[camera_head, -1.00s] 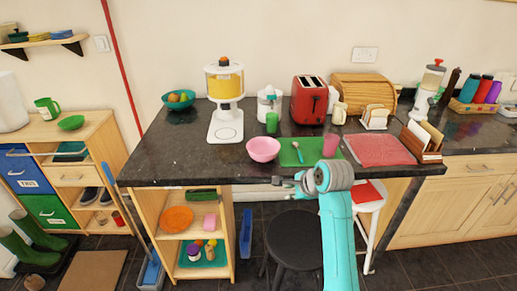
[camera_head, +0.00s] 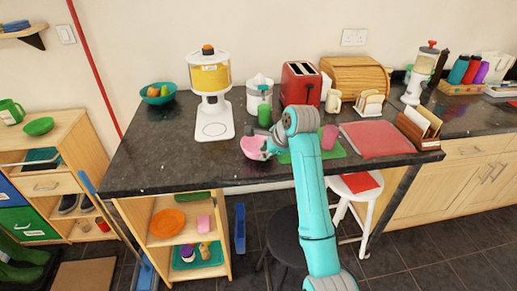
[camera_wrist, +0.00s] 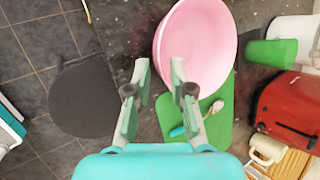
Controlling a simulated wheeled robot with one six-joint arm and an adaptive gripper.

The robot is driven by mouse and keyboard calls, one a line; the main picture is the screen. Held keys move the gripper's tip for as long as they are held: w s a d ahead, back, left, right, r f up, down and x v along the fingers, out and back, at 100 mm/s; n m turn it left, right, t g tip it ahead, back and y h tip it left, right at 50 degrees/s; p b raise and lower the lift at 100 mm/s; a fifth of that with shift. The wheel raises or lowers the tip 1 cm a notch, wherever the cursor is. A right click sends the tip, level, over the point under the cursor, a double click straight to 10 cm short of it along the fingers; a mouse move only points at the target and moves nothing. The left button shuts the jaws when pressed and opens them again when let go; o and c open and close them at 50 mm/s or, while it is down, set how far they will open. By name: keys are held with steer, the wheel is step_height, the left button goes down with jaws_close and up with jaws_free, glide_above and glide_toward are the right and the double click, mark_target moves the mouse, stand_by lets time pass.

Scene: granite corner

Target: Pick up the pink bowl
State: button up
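The pink bowl (camera_head: 253,146) is at the front of the dark counter, left of the green board (camera_head: 335,150). My gripper (camera_head: 270,146) is at its right side and covers part of it. In the wrist view the bowl (camera_wrist: 205,40) fills the upper middle. My gripper's two fingers (camera_wrist: 160,75) are apart, with the bowl's near rim between their tips. I cannot tell whether either finger touches the wall. The bowl looks slightly tilted in the head view; whether it is fully on the counter is unclear.
A green cup (camera_head: 264,115) and white juicer (camera_head: 259,95) stand behind the bowl. Counter left of the bowl is clear.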

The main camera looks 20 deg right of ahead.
steer(key=x, duration=0.5)
steer(key=shift+f, duration=0.1)
jaws_close()
